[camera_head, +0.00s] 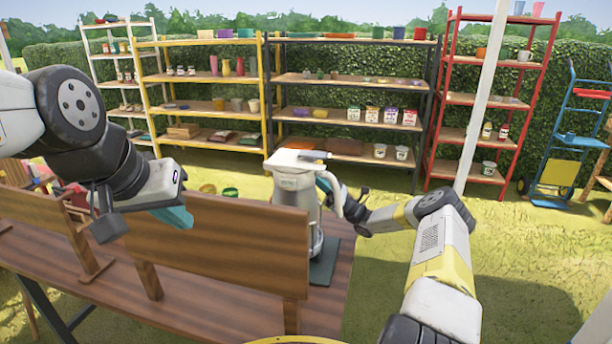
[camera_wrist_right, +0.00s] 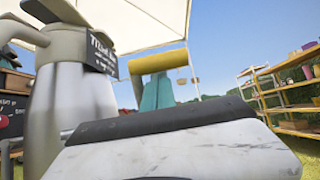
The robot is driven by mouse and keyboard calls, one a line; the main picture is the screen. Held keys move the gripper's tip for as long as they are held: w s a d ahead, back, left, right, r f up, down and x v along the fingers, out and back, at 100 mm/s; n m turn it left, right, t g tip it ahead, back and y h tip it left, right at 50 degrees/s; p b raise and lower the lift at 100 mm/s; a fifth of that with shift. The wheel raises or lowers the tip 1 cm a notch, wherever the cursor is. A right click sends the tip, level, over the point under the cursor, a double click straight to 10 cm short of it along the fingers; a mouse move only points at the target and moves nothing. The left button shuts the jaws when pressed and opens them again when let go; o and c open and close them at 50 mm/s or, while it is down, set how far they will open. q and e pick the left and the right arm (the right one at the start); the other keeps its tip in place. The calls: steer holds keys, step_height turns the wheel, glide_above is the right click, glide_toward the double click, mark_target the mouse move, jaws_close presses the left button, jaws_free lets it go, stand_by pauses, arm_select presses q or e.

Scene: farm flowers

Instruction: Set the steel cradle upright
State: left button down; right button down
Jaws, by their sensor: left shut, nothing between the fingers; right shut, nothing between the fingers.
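I cannot make out a separate steel cradle for sure. A tall grey steel vessel (camera_head: 294,186) with a flat pale top and a side handle stands upright on a dark mat (camera_head: 325,262) on the wooden table. In the right wrist view the vessel (camera_wrist_right: 72,100) fills the left side and bears a dark label (camera_wrist_right: 101,52).
Upright wooden boards (camera_head: 215,240) stand along the table (camera_head: 190,310) and hide part of its top. Several shelf racks (camera_head: 345,80) with pots stand behind, before a hedge. A blue hand truck (camera_head: 565,150) is at right. Grass lies open right of the table.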

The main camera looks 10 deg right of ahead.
steer(key=v, duration=0.7)
steer(key=shift+s+d+f, duration=0.15)
steer(key=shift+d+f, duration=0.1)
steer(key=shift+d, duration=0.05)
